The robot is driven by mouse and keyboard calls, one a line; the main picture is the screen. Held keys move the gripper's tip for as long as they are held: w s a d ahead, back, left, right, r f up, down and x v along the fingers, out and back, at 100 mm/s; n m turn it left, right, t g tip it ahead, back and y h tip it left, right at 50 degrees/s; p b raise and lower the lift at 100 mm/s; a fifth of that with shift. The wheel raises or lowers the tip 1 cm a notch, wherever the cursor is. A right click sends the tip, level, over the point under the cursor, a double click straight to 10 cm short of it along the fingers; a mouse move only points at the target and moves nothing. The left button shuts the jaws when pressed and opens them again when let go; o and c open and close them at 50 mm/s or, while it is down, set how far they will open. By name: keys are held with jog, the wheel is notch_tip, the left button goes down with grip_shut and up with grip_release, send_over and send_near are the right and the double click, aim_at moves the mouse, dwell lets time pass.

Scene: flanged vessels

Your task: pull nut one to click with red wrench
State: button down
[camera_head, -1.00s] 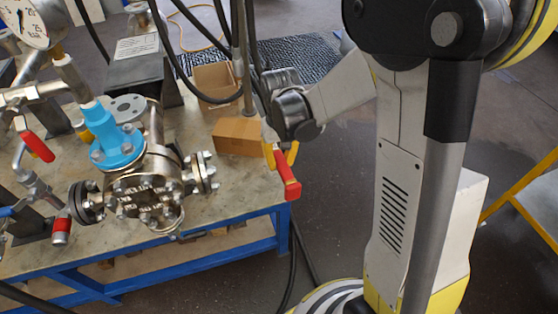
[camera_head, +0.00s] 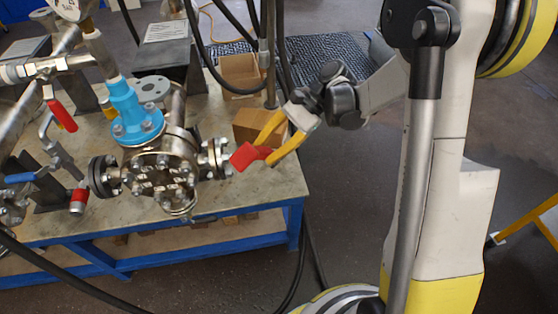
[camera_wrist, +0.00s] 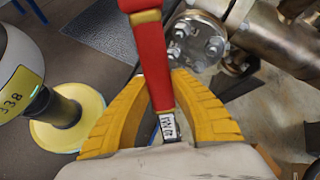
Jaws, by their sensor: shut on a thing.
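My gripper (camera_head: 279,143) has yellow fingers and is shut on the red wrench (camera_head: 243,156), close to the right flange (camera_head: 213,157) of the steel vessel (camera_head: 160,170). In the wrist view the red wrench (camera_wrist: 150,55) runs up between the fingers (camera_wrist: 165,92), its far end cut off by the top edge. A round flange (camera_wrist: 199,40) with several nuts and bolts shows just right of the wrench there. I cannot tell which nut is nut one, nor whether the wrench touches a nut.
The vessel with its blue top fitting (camera_head: 129,112) stands on a blue-framed bench (camera_head: 240,205). Cardboard boxes (camera_head: 252,126) sit behind the gripper. Pipes, a red-handled valve (camera_head: 62,115) and hanging black cables crowd the left and back.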

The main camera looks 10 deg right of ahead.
jog(key=r+m+t+y, duration=0.1)
jog(key=r+y, duration=0.1)
jog(key=r+m+y, duration=0.1)
jog(key=r+y, duration=0.1)
jog(key=shift+w+a+r+t, duration=0.1)
jog(key=shift+a+r+t, duration=0.1)
jog(key=shift+r+t, duration=0.2)
notch_tip(320, 180, up, 8)
jog(key=d+m+t+y, duration=0.1)
jog(key=d+y, duration=0.1)
jog(key=y, duration=0.2)
jog(key=shift+a+f, duration=0.15)
jog(key=shift+a, duration=2.2)
jog(key=shift+a, duration=1.2)
